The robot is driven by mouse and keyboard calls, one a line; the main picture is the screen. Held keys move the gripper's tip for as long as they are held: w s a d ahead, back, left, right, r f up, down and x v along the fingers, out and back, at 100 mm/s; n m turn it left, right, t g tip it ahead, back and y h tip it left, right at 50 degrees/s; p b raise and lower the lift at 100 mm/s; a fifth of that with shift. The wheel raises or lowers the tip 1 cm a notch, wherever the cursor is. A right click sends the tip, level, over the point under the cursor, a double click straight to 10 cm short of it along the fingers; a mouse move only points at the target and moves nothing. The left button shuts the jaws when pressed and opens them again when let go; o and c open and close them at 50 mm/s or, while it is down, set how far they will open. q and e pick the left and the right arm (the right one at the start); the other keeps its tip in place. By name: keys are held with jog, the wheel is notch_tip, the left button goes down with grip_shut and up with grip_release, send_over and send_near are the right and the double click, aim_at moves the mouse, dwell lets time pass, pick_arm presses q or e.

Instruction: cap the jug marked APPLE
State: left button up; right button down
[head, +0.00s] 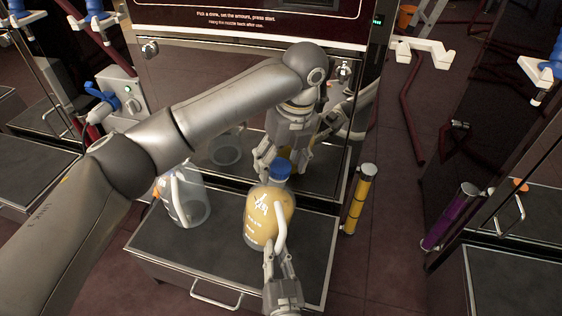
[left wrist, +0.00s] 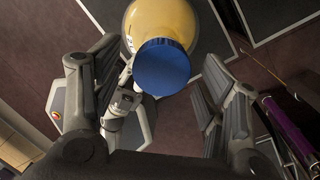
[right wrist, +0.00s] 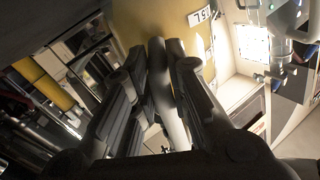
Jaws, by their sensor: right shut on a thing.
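A clear jug (head: 270,221) full of yellow liquid stands on the dark-topped stand, with white lettering too small to read. A blue cap (head: 281,170) sits at its mouth; in the left wrist view the cap (left wrist: 162,68) covers the mouth. I cannot tell whether it is tightened. My left gripper (head: 282,158) is just above the cap, its fingers spread wide and apart from it in the left wrist view. My right gripper (head: 279,256) is shut on the jug's white handle (head: 281,228); the handle (right wrist: 170,95) shows between its fingers in the right wrist view.
An empty clear jug (head: 190,203) stands left of the full one on the same stand (head: 165,252). A dispenser panel (head: 250,20) rises behind. A yellow cylinder (head: 359,195) stands right of the stand, and a purple one (head: 448,215) farther right. Bare floor lies between them.

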jog(key=shift+f, duration=0.1)
pick_arm(q)
jog(key=shift+d+r, duration=0.2)
jog(key=shift+r, duration=0.95)
jog(key=shift+d+r, duration=0.2)
jog(key=shift+r, duration=0.9)
jog(key=n, duration=0.6)
jog(key=shift+d+r, duration=0.1)
jog(key=shift+r, duration=0.3)
jog(key=n, duration=0.3)
jog(key=r+n, duration=0.1)
jog(key=n, duration=0.2)
jog(key=shift+d, duration=0.1)
jog(key=n, duration=0.3)
jog(key=r+n, duration=0.1)
jog(key=n, duration=0.1)
jog(key=shift+w+n, duration=0.1)
jog(key=shift+n, duration=0.3)
jog(key=n, duration=0.5)
jog(key=shift+d+r, duration=0.1)
jog(key=shift+r, duration=0.2)
